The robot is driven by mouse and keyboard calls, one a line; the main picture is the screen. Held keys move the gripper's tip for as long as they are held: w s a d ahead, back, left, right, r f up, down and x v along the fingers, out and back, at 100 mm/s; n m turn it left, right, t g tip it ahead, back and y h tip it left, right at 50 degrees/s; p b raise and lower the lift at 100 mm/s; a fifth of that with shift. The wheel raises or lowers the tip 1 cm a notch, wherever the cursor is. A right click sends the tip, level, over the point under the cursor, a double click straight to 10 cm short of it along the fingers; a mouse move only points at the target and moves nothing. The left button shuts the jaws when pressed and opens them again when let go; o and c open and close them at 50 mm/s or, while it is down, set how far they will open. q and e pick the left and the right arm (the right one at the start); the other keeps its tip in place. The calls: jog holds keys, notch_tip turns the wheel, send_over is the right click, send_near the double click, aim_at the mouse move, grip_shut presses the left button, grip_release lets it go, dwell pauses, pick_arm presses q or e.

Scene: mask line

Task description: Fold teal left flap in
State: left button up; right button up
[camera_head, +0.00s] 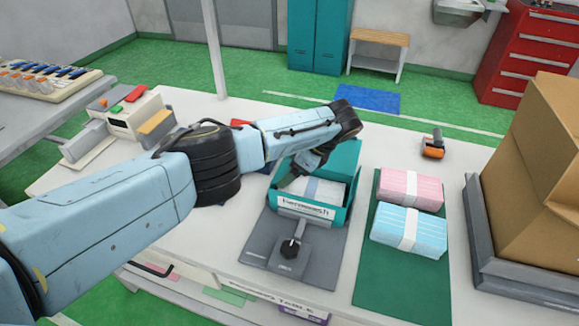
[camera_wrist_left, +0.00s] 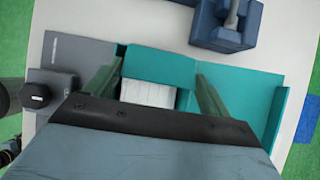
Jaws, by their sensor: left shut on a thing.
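The teal box (camera_head: 312,212) stands in the grey fixture on the table, with its lid (camera_head: 342,160) raised at the back. A pale mask stack (camera_head: 325,190) lies inside. My left gripper (camera_head: 290,181) is low at the box's left side, partly hidden by its own wrist. In the left wrist view its two fingers (camera_wrist_left: 155,92) stand on either side of the teal left flap (camera_wrist_left: 157,66), which lies inward beside the white stack (camera_wrist_left: 148,94). Where they touch the flap is hard to see. My right gripper is out of view.
Pink (camera_head: 410,189) and blue (camera_head: 409,230) mask packs lie on a green mat right of the fixture. A cardboard box (camera_head: 535,165) in a grey tray stands at far right. A blue device (camera_wrist_left: 222,28) sits left of the box. A black knob (camera_head: 290,248) stands in front.

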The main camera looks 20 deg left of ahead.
pick_arm(q)
jog(key=shift+d+f+y, duration=0.1)
jog(key=shift+y, duration=0.2)
jog(key=o, duration=0.7)
